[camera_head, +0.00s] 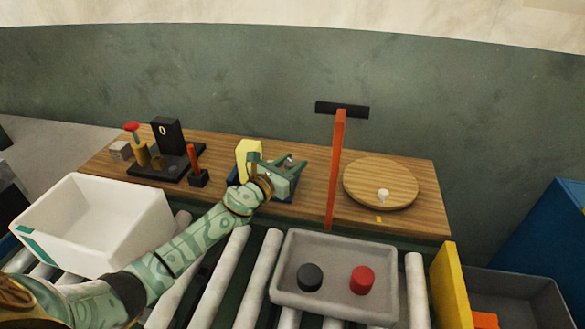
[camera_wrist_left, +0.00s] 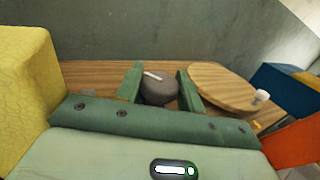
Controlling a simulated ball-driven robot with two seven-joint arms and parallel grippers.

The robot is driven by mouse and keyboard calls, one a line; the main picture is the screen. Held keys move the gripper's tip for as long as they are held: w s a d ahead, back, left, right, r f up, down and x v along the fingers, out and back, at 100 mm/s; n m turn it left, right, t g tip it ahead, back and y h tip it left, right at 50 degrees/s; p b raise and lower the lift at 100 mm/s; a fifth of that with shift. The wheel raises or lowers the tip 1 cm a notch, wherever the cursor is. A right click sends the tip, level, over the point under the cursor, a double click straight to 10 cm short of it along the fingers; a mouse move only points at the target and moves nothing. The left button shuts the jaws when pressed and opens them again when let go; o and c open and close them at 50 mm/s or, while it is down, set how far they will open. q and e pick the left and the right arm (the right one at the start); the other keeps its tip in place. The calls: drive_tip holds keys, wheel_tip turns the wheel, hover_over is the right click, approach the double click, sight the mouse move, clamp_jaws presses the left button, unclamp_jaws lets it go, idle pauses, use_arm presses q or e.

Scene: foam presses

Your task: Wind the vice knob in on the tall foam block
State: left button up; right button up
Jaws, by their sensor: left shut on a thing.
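The tall yellow foam block (camera_head: 246,149) stands upright in the blue vice (camera_head: 234,176) on the wooden bench. It also shows at the left edge of the left wrist view (camera_wrist_left: 25,85). My left gripper (camera_head: 290,162) is just right of the block. In the left wrist view, the two green fingers of my left gripper (camera_wrist_left: 160,80) are shut on the dark grey vice knob (camera_wrist_left: 158,91), one finger on each side. A white mark shows on the knob's face. My right gripper is not in view.
A red-orange lever (camera_head: 337,165) with a black crossbar stands right of the vice, before a round wooden board (camera_head: 381,184) with a white knob. A black press (camera_head: 167,138) stands at left. In front are a white bin (camera_head: 90,228) and a grey tray (camera_head: 335,258).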

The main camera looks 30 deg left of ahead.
use_arm(q)
drive_tip(key=shift+f+m+h+b, duration=0.1)
drive_tip(key=shift+m+h+b, duration=0.2)
drive_tip(key=shift+h+b, duration=0.15)
drive_tip(key=o, duration=0.9)
drive_tip(key=shift+o, duration=0.2)
drive_tip(key=v, duration=1.6)
drive_tip(key=shift+s+a+b, duration=0.2)
drive_tip(key=shift+b, duration=0.15)
drive_tip(key=shift+r, duration=0.25)
